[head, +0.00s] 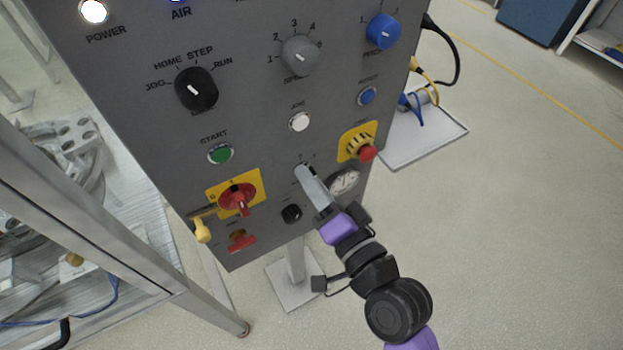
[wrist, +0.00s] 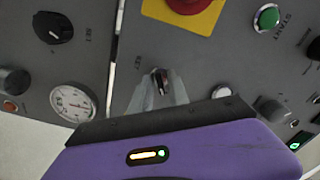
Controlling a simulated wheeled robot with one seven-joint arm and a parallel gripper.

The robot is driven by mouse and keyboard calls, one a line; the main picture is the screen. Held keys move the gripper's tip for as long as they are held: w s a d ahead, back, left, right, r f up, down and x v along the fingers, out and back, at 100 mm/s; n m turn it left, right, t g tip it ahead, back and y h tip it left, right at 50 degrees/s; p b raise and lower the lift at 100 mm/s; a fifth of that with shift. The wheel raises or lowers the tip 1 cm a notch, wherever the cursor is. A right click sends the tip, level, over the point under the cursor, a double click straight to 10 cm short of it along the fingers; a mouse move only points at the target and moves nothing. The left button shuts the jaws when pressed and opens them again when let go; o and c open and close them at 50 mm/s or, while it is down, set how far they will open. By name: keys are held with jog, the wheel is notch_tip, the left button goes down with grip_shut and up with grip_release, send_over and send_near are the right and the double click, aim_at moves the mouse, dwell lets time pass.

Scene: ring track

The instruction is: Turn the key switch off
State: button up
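The key switch (wrist: 159,80) shows in the wrist view as a small metal key on the grey panel, between the tips of my two grey fingers. In the head view my fingers cover it. My gripper (wrist: 160,90) has a finger on each side of the key, very close to it; whether they touch it I cannot tell. In the head view my gripper (head: 303,171) reaches from the lower right to the panel face, with the tips at the panel's lower middle. The key's exact turn angle is too small to read.
The grey control panel (head: 255,110) carries close neighbours: a red-and-yellow rotary switch (head: 238,197), a red emergency button (head: 367,153), a white button (head: 300,121), a black knob (head: 291,213) and a round gauge (head: 344,181). A metal frame (head: 110,215) stands left. Open floor lies right.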

jog(key=shift+f, duration=0.1)
grip_shut()
jog(key=n+b, duration=0.9)
jog(key=n, duration=0.3)
dwell(0.5)
jog(key=o, duration=0.6)
grip_release()
jog(key=shift+d, duration=0.1)
